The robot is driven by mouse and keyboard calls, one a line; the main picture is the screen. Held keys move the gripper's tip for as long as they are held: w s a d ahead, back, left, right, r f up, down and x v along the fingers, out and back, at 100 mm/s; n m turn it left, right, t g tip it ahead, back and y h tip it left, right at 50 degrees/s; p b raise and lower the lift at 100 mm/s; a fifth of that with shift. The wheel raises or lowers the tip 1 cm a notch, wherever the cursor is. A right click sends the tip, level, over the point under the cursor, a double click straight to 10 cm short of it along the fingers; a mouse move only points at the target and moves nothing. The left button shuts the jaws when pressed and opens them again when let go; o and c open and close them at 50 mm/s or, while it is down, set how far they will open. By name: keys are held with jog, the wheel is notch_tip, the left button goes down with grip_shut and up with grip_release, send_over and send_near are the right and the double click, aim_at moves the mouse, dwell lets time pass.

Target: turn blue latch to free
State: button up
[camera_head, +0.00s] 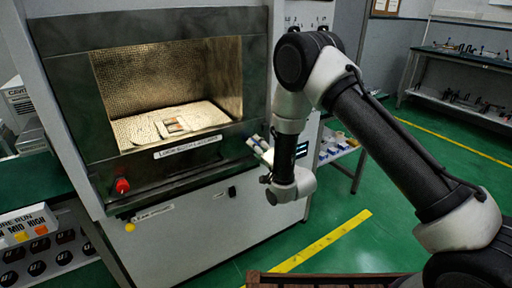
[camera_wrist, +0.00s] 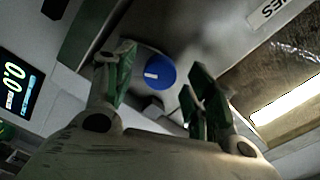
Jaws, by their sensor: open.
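The blue latch (camera_wrist: 160,72) is a round blue knob with a short white mark, set on a grey panel in the wrist view. My gripper (camera_wrist: 158,66) is open, with one green-padded finger left of the knob and the other to its right. The knob shows between the fingertips; I cannot tell whether either finger touches it. In the head view my gripper (camera_head: 257,146) is at the right side of the machine's front, and the blue latch is not visible there.
The microwave chamber (camera_head: 165,90) is open-fronted, with a flat piece (camera_head: 176,125) inside. A red knob (camera_head: 122,186) sits lower left on the front. A lit display (camera_wrist: 17,88) is left in the wrist view. A shelf (camera_head: 335,150) stands behind my arm.

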jog(key=v, duration=1)
jog(key=shift+s+d, duration=0.1)
